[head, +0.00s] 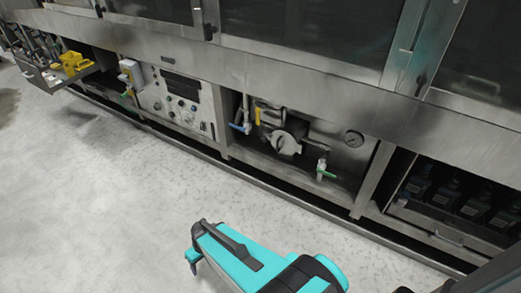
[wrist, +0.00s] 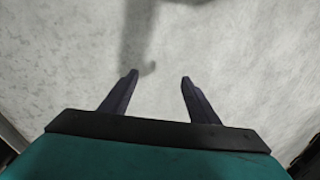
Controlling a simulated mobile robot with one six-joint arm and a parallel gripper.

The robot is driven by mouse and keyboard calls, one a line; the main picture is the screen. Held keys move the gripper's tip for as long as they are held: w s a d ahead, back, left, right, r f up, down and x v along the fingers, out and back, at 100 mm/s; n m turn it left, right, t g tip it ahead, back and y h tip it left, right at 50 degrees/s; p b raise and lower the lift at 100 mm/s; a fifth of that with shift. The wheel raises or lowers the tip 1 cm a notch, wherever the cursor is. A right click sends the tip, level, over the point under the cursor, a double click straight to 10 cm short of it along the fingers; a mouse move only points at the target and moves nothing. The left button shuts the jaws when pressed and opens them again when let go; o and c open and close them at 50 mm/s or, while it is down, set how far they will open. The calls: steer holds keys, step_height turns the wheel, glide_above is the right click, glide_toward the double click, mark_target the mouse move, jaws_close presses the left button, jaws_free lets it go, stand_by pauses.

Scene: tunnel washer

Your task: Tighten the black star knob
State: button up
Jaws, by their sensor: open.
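I cannot make out a black star knob for certain in either view. A control panel (head: 178,103) with several small dark knobs sits in the washer's lower front, left of centre. Right of it, an open bay holds a round metal housing (head: 285,142) with a pale handle on its face. My gripper (wrist: 160,77) is open and empty, its two dark fingers apart above the bare floor. In the head view my teal arm is at the bottom centre, well out from the washer. Its fingers are mostly hidden there.
A drawer with yellow parts (head: 72,63) juts out at far left. Dark bottles (head: 445,194) stand at right. The grey floor (head: 110,190) is clear.

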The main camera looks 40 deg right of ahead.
steer(key=w+d+m+t+h+b, duration=0.1)
steer(key=w+d+t+b, duration=0.35)
steer(key=w, duration=0.75)
steer(key=w+d+t+h+b, duration=0.1)
steer(key=w+d+t+b, duration=0.4)
steer(key=w, duration=0.8)
steer(key=w+d+r+m+t+h+b, duration=0.1)
steer(key=w+d+r+h+b, duration=0.1)
steer(key=w+d, duration=0.35)
steer(key=w+d+r+m+t+h+b, duration=0.2)
steer(key=d+h+b, duration=0.1)
steer(key=d, duration=0.5)
steer(key=s+d+r+m+g+h+b, duration=0.2)
steer(key=s+d+m+h+b, duration=0.1)
steer(key=d, duration=0.5)
steer(key=s+d+r+m+g+h+b, duration=0.2)
steer(key=d+m+g+h+b, duration=0.1)
steer(key=d, duration=0.6)
steer(key=s+d+r+m+g+h+b, duration=0.2)
steer(key=d+h, duration=0.4)
steer(key=d, duration=0.3)
steer(key=shift+s+d+m+g+b, duration=0.15)
steer(key=shift+s+m+g+b, duration=0.55)
steer(key=shift+b, duration=0.55)
steer(key=shift+d, duration=0.1)
